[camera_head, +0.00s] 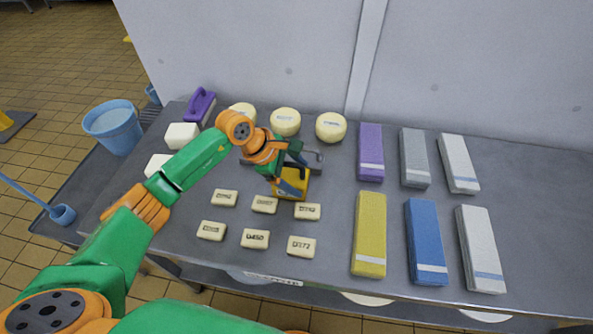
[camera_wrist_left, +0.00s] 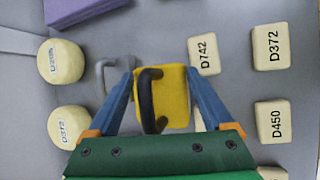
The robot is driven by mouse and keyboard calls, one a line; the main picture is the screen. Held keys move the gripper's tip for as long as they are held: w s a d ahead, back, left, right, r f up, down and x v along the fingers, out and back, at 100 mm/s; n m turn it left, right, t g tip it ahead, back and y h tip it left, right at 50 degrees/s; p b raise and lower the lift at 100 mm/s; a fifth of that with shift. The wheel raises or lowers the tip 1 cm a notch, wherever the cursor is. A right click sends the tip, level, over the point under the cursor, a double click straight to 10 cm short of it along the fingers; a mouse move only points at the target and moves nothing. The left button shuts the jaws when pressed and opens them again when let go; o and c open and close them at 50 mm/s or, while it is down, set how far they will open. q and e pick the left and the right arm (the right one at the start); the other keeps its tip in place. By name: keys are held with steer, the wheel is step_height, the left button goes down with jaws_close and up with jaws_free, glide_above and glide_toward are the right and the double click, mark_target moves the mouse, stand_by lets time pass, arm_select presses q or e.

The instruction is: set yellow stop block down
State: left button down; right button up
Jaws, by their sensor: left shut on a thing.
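The yellow stop block (camera_head: 297,188) is a small yellow block with a black handle, near the middle of the table (camera_head: 330,268). My left gripper (camera_head: 291,176) reaches down over it. In the left wrist view the yellow stop block (camera_wrist_left: 177,97) lies between the two blue fingers of the left gripper (camera_wrist_left: 160,82), which is shut on it. The black handle is towards the left side of the block there. I cannot tell whether the block's underside touches the table. My right gripper is not in view.
Several cream labelled blocks (camera_head: 255,239) lie in front of the gripper. Round cream pieces (camera_head: 331,127) stand behind it. A grey-handled item (camera_wrist_left: 108,74) is close beside the yellow block. Purple, grey, white, yellow and blue bars (camera_head: 369,235) lie to the right. A wall bounds the table's back.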

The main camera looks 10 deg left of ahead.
arm_select(q)
jaws_free()
